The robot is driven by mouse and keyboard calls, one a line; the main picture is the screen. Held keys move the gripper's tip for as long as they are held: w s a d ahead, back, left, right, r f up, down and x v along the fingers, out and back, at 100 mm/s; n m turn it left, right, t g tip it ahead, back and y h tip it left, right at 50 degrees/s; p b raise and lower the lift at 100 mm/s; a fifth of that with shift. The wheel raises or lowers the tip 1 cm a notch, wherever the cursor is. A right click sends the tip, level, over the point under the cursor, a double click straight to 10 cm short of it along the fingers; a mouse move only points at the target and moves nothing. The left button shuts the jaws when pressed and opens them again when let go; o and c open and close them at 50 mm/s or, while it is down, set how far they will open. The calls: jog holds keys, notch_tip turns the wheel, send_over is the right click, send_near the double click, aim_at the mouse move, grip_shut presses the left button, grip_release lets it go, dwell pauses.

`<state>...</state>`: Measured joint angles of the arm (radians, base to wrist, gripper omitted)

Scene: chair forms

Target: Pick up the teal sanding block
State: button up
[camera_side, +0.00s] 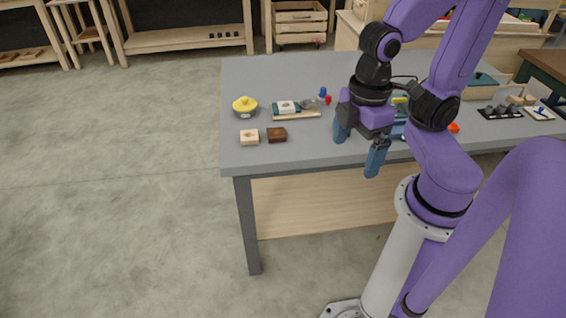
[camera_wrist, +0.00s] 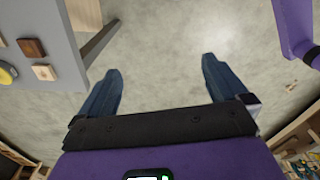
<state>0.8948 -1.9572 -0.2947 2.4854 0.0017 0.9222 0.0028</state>
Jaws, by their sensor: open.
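A teal block with a white middle (camera_side: 286,107), which looks like the sanding block, lies on a light wooden board (camera_side: 300,115) on the left half of the grey table in the side view. I cannot make it out in the wrist view. My gripper (camera_side: 358,149) is open and empty, to the right of the block and near the table's front edge. In the wrist view my gripper (camera_wrist: 161,68) has its blue fingers wide apart with only floor between them.
A dark brown block (camera_side: 277,134), a pale wooden block (camera_side: 249,137) and a bowl with yellow contents (camera_side: 245,106) sit near the teal block. Small blue (camera_side: 323,92) and red (camera_side: 328,100) pieces stand right of it. My arm partly hides items on the table's right.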

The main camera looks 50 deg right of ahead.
jog(key=shift+s+f, duration=0.15)
jog(key=shift+s, duration=0.3)
jog(key=c, duration=0.4)
jog(key=shift+w, duration=0.1)
